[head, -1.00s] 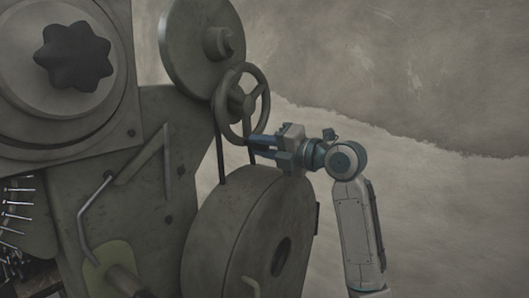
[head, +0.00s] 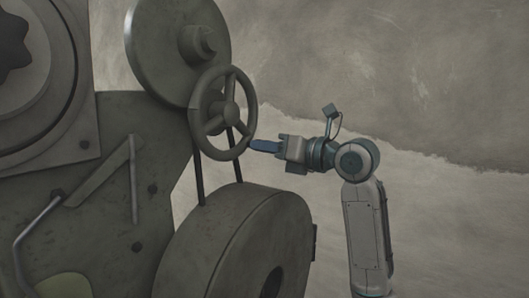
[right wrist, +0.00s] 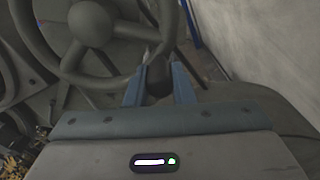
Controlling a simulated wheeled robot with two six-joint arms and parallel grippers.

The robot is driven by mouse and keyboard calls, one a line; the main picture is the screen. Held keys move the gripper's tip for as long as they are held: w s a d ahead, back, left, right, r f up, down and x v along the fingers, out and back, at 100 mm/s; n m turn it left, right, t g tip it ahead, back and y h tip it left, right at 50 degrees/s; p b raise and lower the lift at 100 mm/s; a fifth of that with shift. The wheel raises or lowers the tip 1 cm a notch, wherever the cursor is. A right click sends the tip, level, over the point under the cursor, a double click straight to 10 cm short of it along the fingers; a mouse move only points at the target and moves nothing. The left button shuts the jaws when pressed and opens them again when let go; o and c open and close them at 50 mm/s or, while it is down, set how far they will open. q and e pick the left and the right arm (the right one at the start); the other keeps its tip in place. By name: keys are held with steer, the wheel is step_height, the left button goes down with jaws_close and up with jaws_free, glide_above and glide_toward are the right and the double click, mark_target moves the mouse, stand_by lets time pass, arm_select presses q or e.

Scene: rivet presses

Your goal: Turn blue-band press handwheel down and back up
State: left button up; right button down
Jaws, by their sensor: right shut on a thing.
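The grey handwheel (head: 196,140), a spoked ring with a round hub, is upright on the side of the dark grey press (head: 110,170). It also fills the upper left of the right wrist view (right wrist: 92,25). My right gripper (head: 252,146) is at the wheel's lower right rim, with its blue fingers pointing left. In the right wrist view its two fingers (right wrist: 158,78) are on either side of the rim, shut on it. The fingers overlap in the head view. No blue band shows on the press. My left gripper is out of view.
A large disc (head: 165,50) is above and behind the wheel. A thick drum (head: 215,235) is below it, with belt strands (head: 199,175) running down to it. A bent rod (head: 35,225) is at the left. Right of the press there is open room before the wall (head: 440,80).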

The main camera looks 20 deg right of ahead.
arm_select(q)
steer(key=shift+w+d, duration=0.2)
arm_select(e)
steer(key=shift+w+d+r+n, duration=0.15)
steer(key=shift+d+r+n, duration=0.05)
steer(key=shift+n, duration=0.2)
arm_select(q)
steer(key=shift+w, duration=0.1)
arm_select(e)
steer(key=c, duration=1.3)
jaws_free()
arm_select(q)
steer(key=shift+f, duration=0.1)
arm_select(e)
steer(key=shift+o, duration=0.2)
